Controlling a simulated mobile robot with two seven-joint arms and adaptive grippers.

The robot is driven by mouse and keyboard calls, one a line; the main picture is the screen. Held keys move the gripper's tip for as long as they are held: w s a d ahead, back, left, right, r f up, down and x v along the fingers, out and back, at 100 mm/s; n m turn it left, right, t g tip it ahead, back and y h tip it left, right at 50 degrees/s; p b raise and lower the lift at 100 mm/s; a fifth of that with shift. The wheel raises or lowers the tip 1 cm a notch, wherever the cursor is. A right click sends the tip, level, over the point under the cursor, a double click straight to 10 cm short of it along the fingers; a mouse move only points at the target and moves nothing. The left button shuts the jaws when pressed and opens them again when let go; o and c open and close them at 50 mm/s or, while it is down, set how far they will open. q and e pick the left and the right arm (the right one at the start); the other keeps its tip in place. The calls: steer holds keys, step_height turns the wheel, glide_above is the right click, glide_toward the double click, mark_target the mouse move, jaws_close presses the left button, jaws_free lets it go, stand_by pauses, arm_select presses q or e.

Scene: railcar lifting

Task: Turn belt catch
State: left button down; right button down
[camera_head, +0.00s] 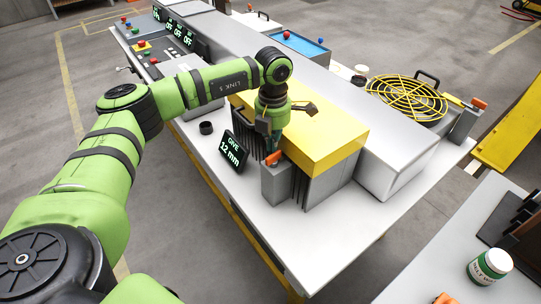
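A yellow-topped block (325,138) with a dark ribbed side sits on the grey workbench. At its near left corner stands a grey post with an orange catch (273,158) on top, which looks like a belt catch. A similar orange catch (479,103) sits on a grey post at the bench's right side. My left gripper (273,146) points down just above the nearer orange catch, beside the yellow top. Its fingertips are small and partly hidden, so I cannot tell whether they touch the catch or are open or shut. My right gripper is not in view.
A small display reading "GIVE 12 mm" (234,152) stands left of the block, near a black ring (206,127). A yellow fan guard (406,97) lies at the right. A second table with a labelled can (490,266) is at lower right. Open floor lies between the tables.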

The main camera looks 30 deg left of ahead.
arm_select(q)
step_height(320, 180, up, 8)
steer(key=a+p, duration=0.1)
steer(key=p, duration=0.4)
steer(key=shift+w+a, duration=0.2)
steer(key=shift+a, duration=0.2)
steer(key=shift+f, duration=0.15)
stand_by(0.4)
